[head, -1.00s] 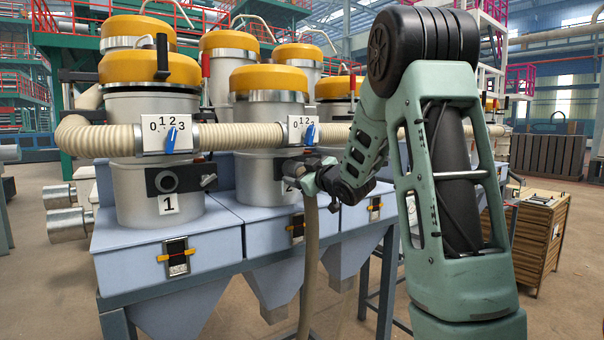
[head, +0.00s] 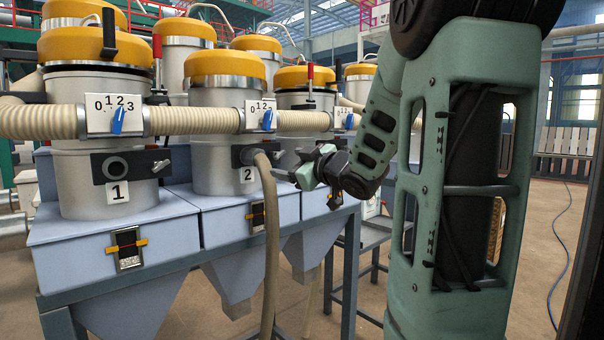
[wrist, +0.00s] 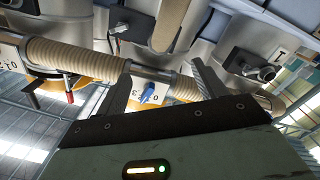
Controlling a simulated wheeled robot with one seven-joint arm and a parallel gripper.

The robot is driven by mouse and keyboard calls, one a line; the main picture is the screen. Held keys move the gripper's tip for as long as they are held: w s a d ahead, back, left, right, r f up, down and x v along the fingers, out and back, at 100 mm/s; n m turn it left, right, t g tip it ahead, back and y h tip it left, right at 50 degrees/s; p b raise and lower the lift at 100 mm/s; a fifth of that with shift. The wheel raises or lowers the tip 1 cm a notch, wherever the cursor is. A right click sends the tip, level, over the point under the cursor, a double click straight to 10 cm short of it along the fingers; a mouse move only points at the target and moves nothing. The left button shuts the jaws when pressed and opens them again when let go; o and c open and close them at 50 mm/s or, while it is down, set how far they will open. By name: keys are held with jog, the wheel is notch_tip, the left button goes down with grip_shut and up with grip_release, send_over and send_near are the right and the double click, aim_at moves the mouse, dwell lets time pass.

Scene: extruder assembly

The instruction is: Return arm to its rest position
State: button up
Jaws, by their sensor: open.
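My gripper (head: 292,176) is open and empty in the head view, just right of the beige hose (head: 271,235) that hangs from the port of the canister marked 2 (head: 226,165). A gap shows between the jaws and the hose. In the wrist view my two fingers (wrist: 162,78) stand apart with nothing held between them, and the wide ribbed pipe and a blue-handled dial (wrist: 149,92) show beyond them. My green arm is bent, with its elbow high at the upper right of the head view.
The canister marked 1 (head: 105,180) stands to the left on the blue-grey hopper bench (head: 75,262). A ribbed pipe (head: 192,121) with dials runs across the canisters. Open floor (head: 545,240) with a thin blue cable lies at the right.

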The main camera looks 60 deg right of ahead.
jog(key=shift+v, duration=1.85)
jog(key=w+a+f+g+y, duration=0.1)
jog(key=w+a+f+g, duration=0.1)
jog(key=w+a+f, duration=0.4)
jog(key=w+a+f+g+y, duration=0.1)
jog(key=w+a+f+g, duration=0.15)
jog(key=a, duration=0.45)
jog(key=s+a+f+g+y, duration=0.1)
jog(key=a+f+g, duration=0.1)
jog(key=a+f, duration=0.45)
jog(key=s+a+f+g+y, duration=0.1)
jog(key=a+f+g+y, duration=0.15)
jog(key=a, duration=0.65)
jog(key=s+a+f+n+g, duration=0.2)
jog(key=s+a+f+g, duration=0.2)
jog(key=s+a, duration=0.4)
jog(key=s+a+f+n+g, duration=0.2)
jog(key=s+a+f+g, duration=0.2)
jog(key=s+a, duration=0.4)
jog(key=s, duration=0.6)
jog(key=shift+a+f+n, duration=0.25)
jog(key=shift+a+n, duration=0.05)
jog(key=shift+a, duration=0.05)
jog(key=shift+h, duration=0.25)
